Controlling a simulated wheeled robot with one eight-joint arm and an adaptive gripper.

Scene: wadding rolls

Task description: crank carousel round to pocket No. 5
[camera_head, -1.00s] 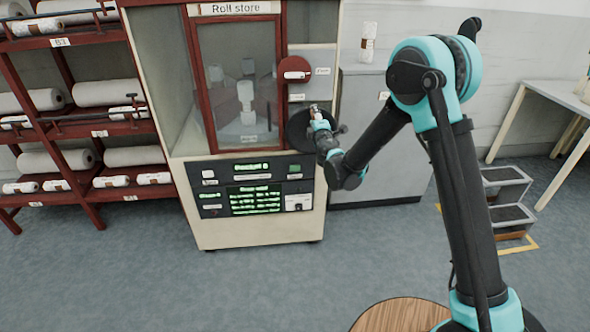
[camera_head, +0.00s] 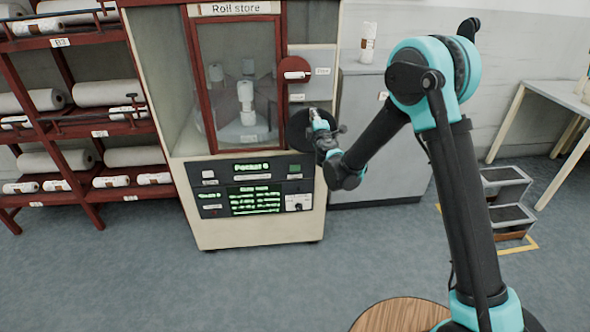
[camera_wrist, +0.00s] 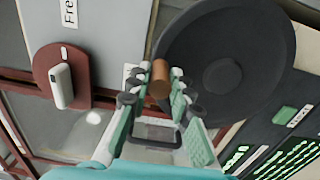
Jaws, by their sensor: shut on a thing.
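The Roll store cabinet's carousel (camera_head: 248,132) shows behind a red-framed window, with a white roll (camera_head: 246,100) standing near the middle. The lit display (camera_head: 251,167) below appears to read "Pocket 6"; its digit is small. The crank is a dark round disc (camera_head: 297,130) on the cabinet's right side, large in the wrist view (camera_wrist: 222,75). Its copper-brown handle (camera_wrist: 160,78) stands out near the disc's rim. My gripper (camera_head: 316,117) is at the disc, and in the wrist view its fingers (camera_wrist: 161,88) are shut on the handle.
A red plate with a white latch handle (camera_head: 297,75) is above the crank; it also shows in the wrist view (camera_wrist: 62,85). A grey cabinet (camera_head: 372,130) stands right of the machine, a rack of rolls (camera_head: 85,130) left. The floor in front is clear.

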